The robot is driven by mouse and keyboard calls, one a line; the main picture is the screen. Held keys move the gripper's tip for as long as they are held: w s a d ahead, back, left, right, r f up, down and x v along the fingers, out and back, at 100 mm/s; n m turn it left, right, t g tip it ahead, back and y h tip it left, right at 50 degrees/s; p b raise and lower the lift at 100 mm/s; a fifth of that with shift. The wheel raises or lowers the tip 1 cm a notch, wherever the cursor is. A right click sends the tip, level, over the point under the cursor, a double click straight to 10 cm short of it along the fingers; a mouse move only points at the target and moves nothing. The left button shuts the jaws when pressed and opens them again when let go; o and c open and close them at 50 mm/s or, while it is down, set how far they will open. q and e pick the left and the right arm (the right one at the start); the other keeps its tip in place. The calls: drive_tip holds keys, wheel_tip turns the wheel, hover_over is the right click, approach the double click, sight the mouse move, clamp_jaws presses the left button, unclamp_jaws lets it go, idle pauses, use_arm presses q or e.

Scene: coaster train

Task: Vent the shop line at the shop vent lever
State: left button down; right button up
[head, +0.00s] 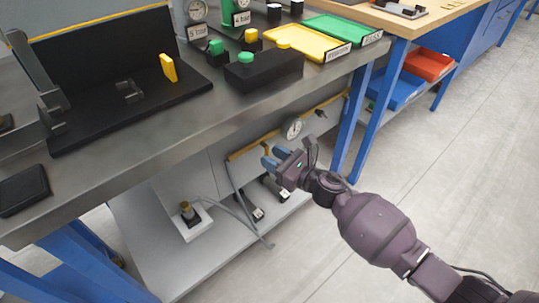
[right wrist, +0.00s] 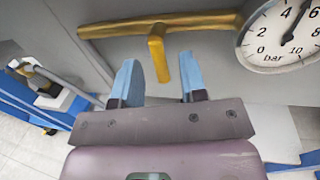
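A yellow lever (right wrist: 158,55) hangs down from a yellow pipe (right wrist: 200,20) under the bench. It looks like the shop vent lever. The pipe also shows in the head view (head: 255,148), but the lever is hard to make out there. My right gripper (head: 273,158) reaches in under the bench's front edge. In the right wrist view its two blue fingers (right wrist: 160,72) are apart, with the lever's lower end between them in the picture. I cannot tell whether either finger touches it. My left gripper is in neither view.
A round bar gauge (right wrist: 285,38) sits right of the lever, its needle near 5 or 6; it also shows in the head view (head: 292,128). Above is the steel benchtop (head: 150,135). Blue legs (head: 365,140) stand to the right. A hose (head: 235,205) runs over the shelf below.

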drive_tip(key=shift+w+a, duration=0.5)
drive_tip(key=shift+a, duration=0.05)
clamp_jaws()
